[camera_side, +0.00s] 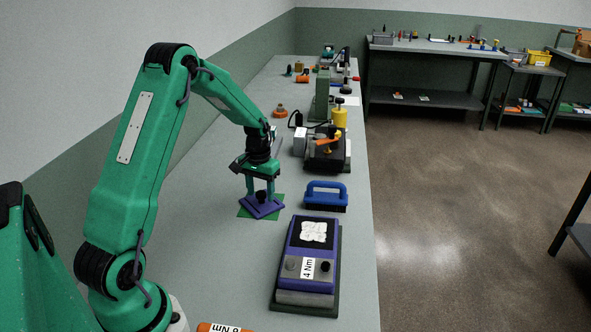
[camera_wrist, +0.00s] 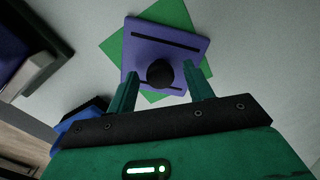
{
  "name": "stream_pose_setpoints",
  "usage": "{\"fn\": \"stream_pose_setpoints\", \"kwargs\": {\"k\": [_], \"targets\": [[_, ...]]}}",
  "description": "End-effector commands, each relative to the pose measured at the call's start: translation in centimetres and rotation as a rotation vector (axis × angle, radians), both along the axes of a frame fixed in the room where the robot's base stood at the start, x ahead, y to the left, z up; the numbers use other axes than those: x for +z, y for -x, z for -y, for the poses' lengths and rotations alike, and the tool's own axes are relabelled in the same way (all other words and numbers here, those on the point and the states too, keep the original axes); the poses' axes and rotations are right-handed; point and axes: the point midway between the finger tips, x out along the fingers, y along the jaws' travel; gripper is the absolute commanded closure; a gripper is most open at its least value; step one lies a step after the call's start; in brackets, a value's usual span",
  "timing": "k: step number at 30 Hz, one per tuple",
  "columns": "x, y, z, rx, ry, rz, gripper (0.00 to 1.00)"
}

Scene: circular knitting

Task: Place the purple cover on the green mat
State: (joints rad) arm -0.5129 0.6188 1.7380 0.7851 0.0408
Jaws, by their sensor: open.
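The purple cover (camera_side: 254,208) is a flat square plate with a black knob (camera_side: 261,195). It lies over the green mat (camera_side: 275,212), turned at an angle to it, and mat corners show around it. In the wrist view the cover (camera_wrist: 178,50) hides the middle of the mat (camera_wrist: 117,46), and two dark slots and the knob (camera_wrist: 160,74) show. My gripper (camera_side: 261,196) is just above the cover. Its open fingers stand on either side of the knob, apart from it in the wrist view (camera_wrist: 160,82). I cannot tell whether the cover rests fully flat.
A blue-handled brush (camera_side: 326,196) stands right of the mat. A purple and grey device (camera_side: 305,262) marked 4 Nm lies nearer the camera. A black machine with orange and yellow parts (camera_side: 328,150) stands behind. The table (camera_side: 215,235) left of the mat is clear.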

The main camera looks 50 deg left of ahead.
Motion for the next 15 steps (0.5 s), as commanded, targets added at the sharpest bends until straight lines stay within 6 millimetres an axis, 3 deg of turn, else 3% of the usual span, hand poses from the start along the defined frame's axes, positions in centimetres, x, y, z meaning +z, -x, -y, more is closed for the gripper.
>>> {"fn": "stream_pose_setpoints", "kwargs": {"k": [8, 15], "targets": [[0.9, 0.0, 0.0, 0.000, -0.001, 0.002, 0.48], [3.6, -0.1, 0.0, 0.000, -0.001, 0.003, 0.48]]}}
